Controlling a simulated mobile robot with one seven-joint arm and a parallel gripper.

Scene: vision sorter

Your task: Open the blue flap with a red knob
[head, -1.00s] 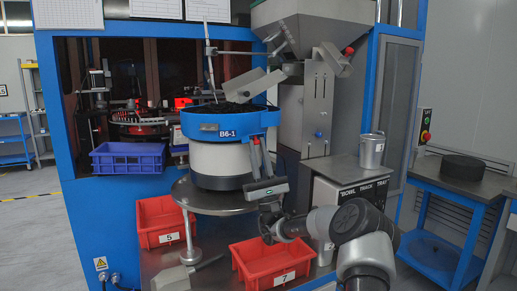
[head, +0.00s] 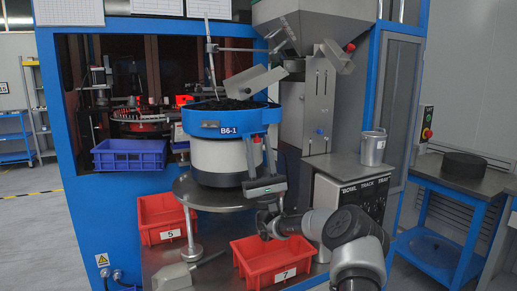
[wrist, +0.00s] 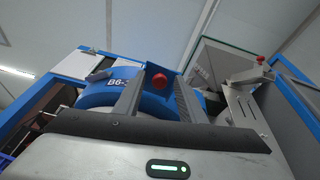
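The blue flap (wrist: 149,100) shows in the wrist view between my fingers, on the blue bowl feeder marked B6-1 (head: 210,121). Its round red knob (wrist: 159,80) stands out from it. In the head view the knob (head: 257,140) is small, at the bowl's right front. My gripper (head: 261,148) points up at the flap from below and in front. In the wrist view the fingers (wrist: 158,97) are spread, one on each side of the knob's line, with nothing visibly held. Whether a finger touches the flap cannot be told.
A steel hopper unit with another red knob (head: 350,47) stands right of the bowl. A metal cup (head: 372,148) sits on the control box. Red bins 5 (head: 166,210) and 7 (head: 251,265) are below, and a blue crate (head: 128,146) is at left.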

